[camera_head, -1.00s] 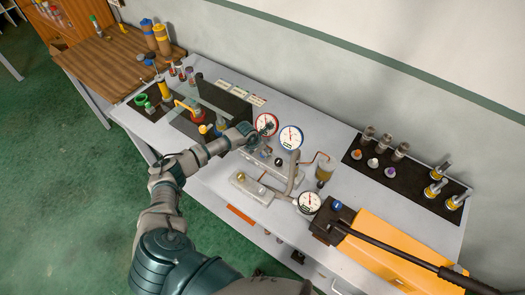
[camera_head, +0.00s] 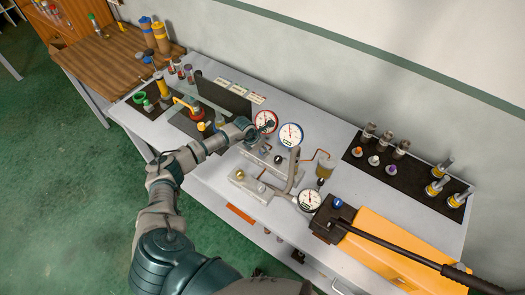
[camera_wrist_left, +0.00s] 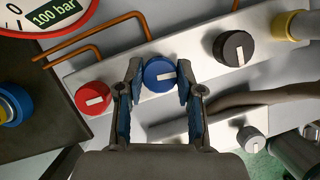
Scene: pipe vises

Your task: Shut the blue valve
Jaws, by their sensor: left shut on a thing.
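The blue valve (camera_wrist_left: 160,74) is a round knob with a white bar mark on a pale manifold block (camera_wrist_left: 196,62), seen in the left wrist view. The bar lies nearly level in that picture. My left gripper (camera_wrist_left: 160,88) is shut on the blue valve, with one finger at each side of it. In the head view my left gripper (camera_head: 252,137) is at the manifold beside the gauges, and the blue valve cannot be made out there. My right gripper is not in view.
A red knob (camera_wrist_left: 94,98) and a black knob (camera_wrist_left: 234,48) flank the blue valve on the same block. A grey knob (camera_wrist_left: 250,139) is on a lower block. Copper pipes (camera_wrist_left: 95,45) run behind. Gauges (camera_head: 290,135) stand close to the gripper.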

